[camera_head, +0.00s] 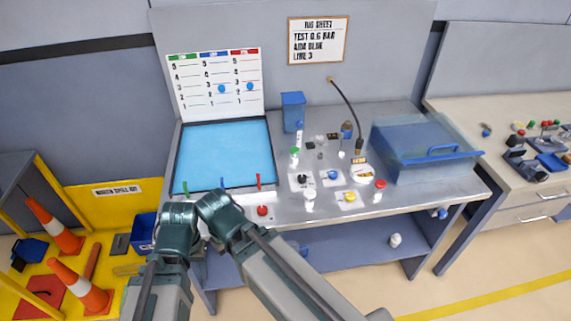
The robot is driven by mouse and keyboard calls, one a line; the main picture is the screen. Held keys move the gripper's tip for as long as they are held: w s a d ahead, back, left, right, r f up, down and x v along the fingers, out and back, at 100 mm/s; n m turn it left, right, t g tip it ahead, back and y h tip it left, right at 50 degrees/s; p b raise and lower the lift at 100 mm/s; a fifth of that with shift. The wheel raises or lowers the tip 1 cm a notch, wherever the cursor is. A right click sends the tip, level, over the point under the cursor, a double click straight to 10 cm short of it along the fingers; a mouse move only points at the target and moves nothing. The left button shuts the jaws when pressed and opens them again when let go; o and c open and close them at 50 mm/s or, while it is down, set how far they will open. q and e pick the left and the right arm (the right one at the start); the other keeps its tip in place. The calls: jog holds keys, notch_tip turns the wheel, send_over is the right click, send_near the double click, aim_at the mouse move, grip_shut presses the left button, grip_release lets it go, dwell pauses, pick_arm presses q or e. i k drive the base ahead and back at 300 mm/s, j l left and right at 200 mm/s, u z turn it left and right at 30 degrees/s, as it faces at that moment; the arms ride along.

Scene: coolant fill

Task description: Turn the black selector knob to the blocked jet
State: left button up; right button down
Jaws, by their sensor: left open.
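The black selector knob (302,178) sits on a white plate on the grey bench, right of the blue tray (272,152). Which way it points is too small to tell. Green (186,187), blue (222,183) and red (258,181) upright markers stand along the tray's front edge. The white board (215,82) behind has green, blue and red columns; blue dots show in the blue and red columns, none in the green.
A red button (262,211) is at the bench's front edge. Blue (332,175) and yellow (350,196) knobs and small bottles crowd around the black knob. A blue lidded box (415,150) stands to the right.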

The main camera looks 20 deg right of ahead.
aim_at(302, 178)
jog(key=i+l+z, duration=0.1)
jog(key=i+z, duration=0.4)
jog(key=z, duration=0.2)
jog(key=i+z, duration=0.35)
jog(key=k+l, duration=0.05)
jog(key=k, duration=0.05)
